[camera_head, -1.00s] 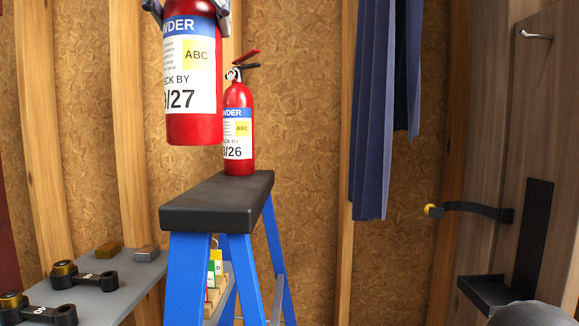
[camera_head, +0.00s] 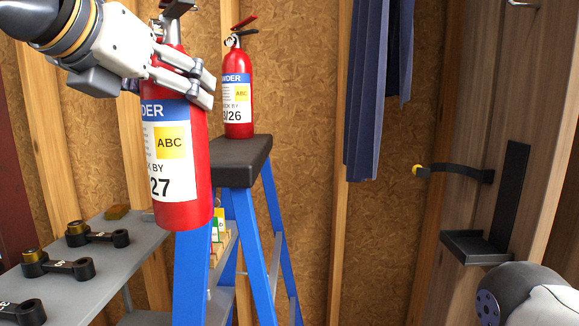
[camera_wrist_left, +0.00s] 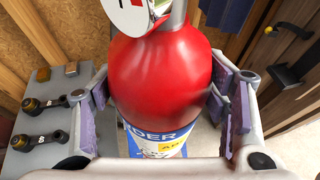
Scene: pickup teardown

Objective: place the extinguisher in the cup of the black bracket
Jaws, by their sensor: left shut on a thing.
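A red extinguisher (camera_head: 180,205) with a blue, white and yellow label reading "27" hangs upright at the left of the head view. My left gripper (camera_head: 198,85) is shut around its upper body. In the left wrist view the red body (camera_wrist_left: 160,75) sits between the two finger pads. The black bracket (camera_head: 508,205) is fixed to the wooden wall panel at the right. Its shallow cup (camera_head: 475,248) is at the bottom and looks empty. Its strap (camera_head: 455,173) with a yellow end sticks out to the left. The right gripper does not show.
A second extinguisher (camera_head: 238,90), labelled "26", stands on the black top (camera_head: 240,155) of a blue stepladder (camera_head: 192,280). A grey shelf (camera_head: 110,260) with black parts is at the left. Blue cloth (camera_head: 370,100) hangs at the back. My right arm shows at lower right.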

